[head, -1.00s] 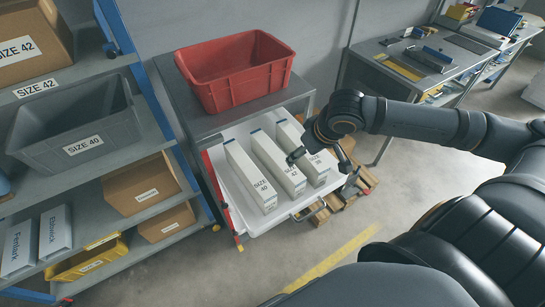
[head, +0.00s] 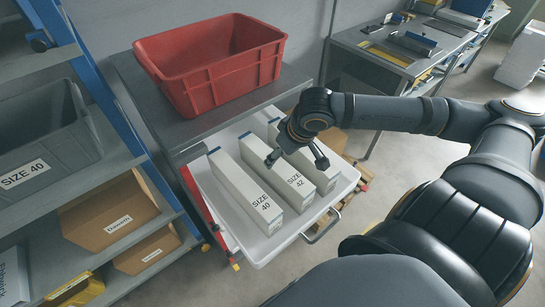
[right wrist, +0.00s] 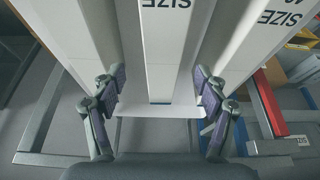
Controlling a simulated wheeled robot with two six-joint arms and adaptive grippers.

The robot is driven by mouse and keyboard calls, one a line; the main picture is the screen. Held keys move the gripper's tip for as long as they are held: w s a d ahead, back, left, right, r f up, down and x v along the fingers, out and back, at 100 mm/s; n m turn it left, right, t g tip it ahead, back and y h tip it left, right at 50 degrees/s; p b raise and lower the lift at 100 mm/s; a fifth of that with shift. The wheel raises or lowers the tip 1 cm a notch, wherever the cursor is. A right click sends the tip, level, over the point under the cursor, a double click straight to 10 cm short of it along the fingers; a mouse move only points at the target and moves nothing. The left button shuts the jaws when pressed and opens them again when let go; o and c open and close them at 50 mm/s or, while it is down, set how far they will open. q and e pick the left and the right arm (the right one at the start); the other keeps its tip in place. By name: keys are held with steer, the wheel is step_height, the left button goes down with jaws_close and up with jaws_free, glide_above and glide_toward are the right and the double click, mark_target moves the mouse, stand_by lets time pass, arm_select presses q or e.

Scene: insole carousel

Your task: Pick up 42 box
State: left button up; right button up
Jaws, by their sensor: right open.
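The SIZE 42 box (head: 287,180) is a long white carton, the middle one of three standing side by side on a white tray (head: 259,255). The SIZE 40 box (head: 243,192) is to its left, and a third white box (head: 326,182) is to its right, its label hidden. My right gripper (head: 297,160) is open above the 42 box, one finger towards each long side. In the right wrist view, the open fingers (right wrist: 160,92) flank the middle box (right wrist: 165,60), with visible gaps on both sides. My left gripper is out of view.
A red bin (head: 215,65) stands on the grey table (head: 165,115) behind the tray. A shelf at left holds a grey SIZE 40 bin (head: 45,160) and brown cartons (head: 110,210). A metal handle (head: 322,228) juts from the tray's front. Gaps between boxes are narrow.

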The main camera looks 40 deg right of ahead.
mark_target(277, 162)
steer(key=shift+f+b, duration=0.25)
steer(key=shift+b, duration=0.2)
steer(key=b+x, duration=0.2)
steer(key=shift+w+b, duration=0.1)
steer(key=shift+b, duration=0.2)
steer(key=shift+w+a+f, duration=0.1)
steer(key=shift+w+f, duration=0.05)
steer(key=shift+f, duration=0.15)
steer(key=shift+w+f+b, duration=0.25)
steer(key=shift+f+b, duration=0.2)
steer(key=shift+f, duration=0.15)
steer(key=shift+a+b+x, duration=0.1)
steer(key=shift+b+x, duration=0.2)
steer(key=shift+x, duration=0.9)
steer(key=shift+a+b+x, duration=0.15)
steer(key=shift+b+x, duration=0.1)
steer(key=shift+x, duration=0.95)
steer(key=shift+w+f, duration=0.35)
steer(key=shift+w, duration=0.05)
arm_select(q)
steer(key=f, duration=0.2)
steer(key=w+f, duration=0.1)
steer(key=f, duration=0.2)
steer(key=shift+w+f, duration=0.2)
